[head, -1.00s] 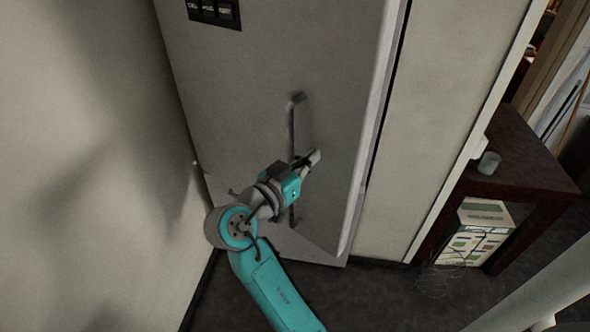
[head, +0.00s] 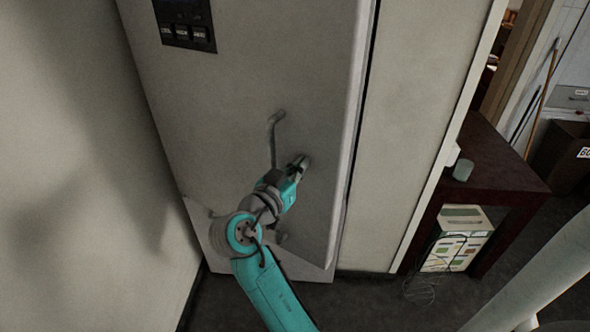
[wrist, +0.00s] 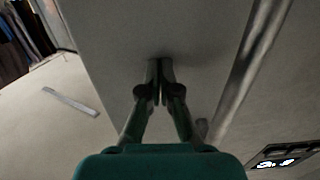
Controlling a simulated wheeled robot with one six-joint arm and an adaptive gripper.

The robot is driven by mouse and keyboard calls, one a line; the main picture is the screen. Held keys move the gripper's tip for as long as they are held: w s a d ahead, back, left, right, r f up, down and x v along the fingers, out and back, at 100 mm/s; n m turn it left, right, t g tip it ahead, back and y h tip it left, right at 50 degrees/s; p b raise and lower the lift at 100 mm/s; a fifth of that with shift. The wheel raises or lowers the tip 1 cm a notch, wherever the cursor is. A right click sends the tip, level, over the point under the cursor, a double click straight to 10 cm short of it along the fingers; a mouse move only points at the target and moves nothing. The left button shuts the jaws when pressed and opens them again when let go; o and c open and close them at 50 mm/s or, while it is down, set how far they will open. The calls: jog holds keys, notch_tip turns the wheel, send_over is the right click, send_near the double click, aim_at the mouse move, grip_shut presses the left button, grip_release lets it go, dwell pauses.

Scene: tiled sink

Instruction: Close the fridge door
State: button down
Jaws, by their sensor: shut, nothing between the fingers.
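The grey fridge door (head: 230,90) fills the middle of the head view, with a bar handle (head: 274,140) on its face. The door's lower right corner stands out a little from the part below it; the remaining gap cannot be judged exactly. My gripper (head: 302,163) is shut and empty, to the right of the handle and at the door face. In the wrist view the closed fingertips (wrist: 160,66) meet or nearly meet the door surface (wrist: 115,40). The handle (wrist: 247,72) runs diagonally to their right, apart from them. My arm hides the handle's lower part in the head view.
A pale wall (head: 60,130) stands close on the left. A pale panel (head: 415,120) stands right of the fridge. Farther right is a dark red table (head: 500,165) with a cup (head: 463,170) on it and a box (head: 458,238) beneath. Dark floor shows below.

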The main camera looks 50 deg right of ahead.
jog(key=w+d+n+t+y, duration=0.1)
jog(key=w+d+n+t, duration=0.1)
jog(key=d, duration=1.1)
jog(key=w+d+n+t+y, duration=0.1)
jog(key=w+d+n+t, duration=0.1)
jog(key=w+d, duration=0.5)
jog(key=shift+w+d+r+t, duration=0.3)
jog(key=shift+d+t, duration=0.6)
jog(key=shift+d, duration=2.1)
jog(key=shift+w+d+f, duration=0.15)
jog(key=shift+d, duration=0.3)
